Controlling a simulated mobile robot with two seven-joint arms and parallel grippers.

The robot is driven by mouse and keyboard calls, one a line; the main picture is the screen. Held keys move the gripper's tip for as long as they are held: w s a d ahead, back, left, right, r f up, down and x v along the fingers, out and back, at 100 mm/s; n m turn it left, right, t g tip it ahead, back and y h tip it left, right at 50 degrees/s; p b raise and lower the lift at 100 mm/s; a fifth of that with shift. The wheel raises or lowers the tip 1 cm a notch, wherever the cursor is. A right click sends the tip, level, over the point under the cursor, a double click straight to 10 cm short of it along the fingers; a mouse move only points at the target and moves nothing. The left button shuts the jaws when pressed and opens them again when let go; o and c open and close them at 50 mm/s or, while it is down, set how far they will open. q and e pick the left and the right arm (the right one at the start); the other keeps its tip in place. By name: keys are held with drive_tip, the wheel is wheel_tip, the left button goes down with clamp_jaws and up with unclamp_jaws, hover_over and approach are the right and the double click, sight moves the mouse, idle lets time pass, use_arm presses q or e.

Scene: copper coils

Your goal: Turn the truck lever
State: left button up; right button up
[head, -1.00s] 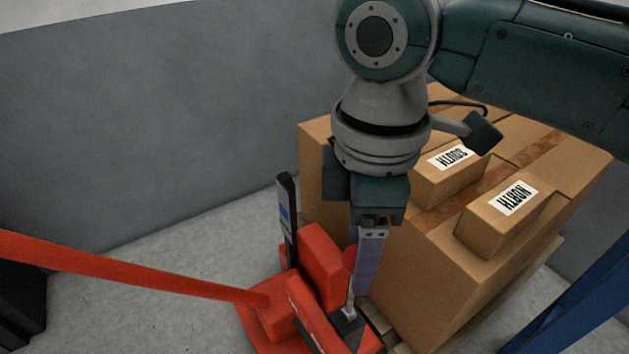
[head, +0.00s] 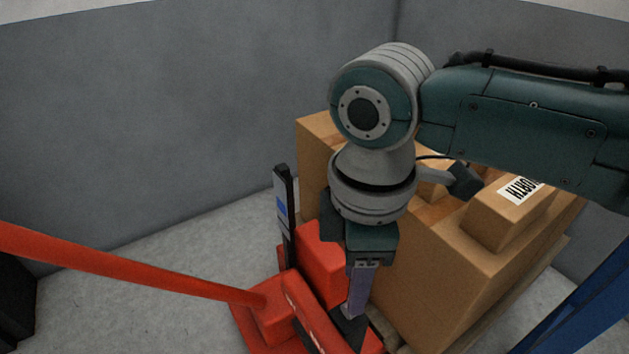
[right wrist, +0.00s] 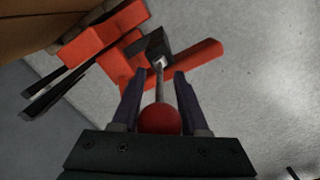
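The red pallet truck (head: 322,252) stands at the bottom centre of the head view. It also shows in the right wrist view (right wrist: 88,45). Its lever, a thin metal rod with a red ball knob (right wrist: 160,119), rises from a black base block in the right wrist view. My right gripper (head: 353,314) points down at the truck. In the right wrist view its two fingers (right wrist: 157,76) are apart, one on each side of the rod and knob. I cannot tell whether they touch the knob. In the head view the gripper hides the knob. My left gripper is not in view.
Cardboard boxes (head: 425,295) stand stacked on a pallet right behind the truck. A long red handle bar (head: 130,268) slants in from the left. A blue post (head: 580,305) is at right. Grey walls (head: 180,110) enclose the place; bare floor (head: 130,315) lies at left.

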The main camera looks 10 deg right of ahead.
clamp_jaws()
idle(1.0)
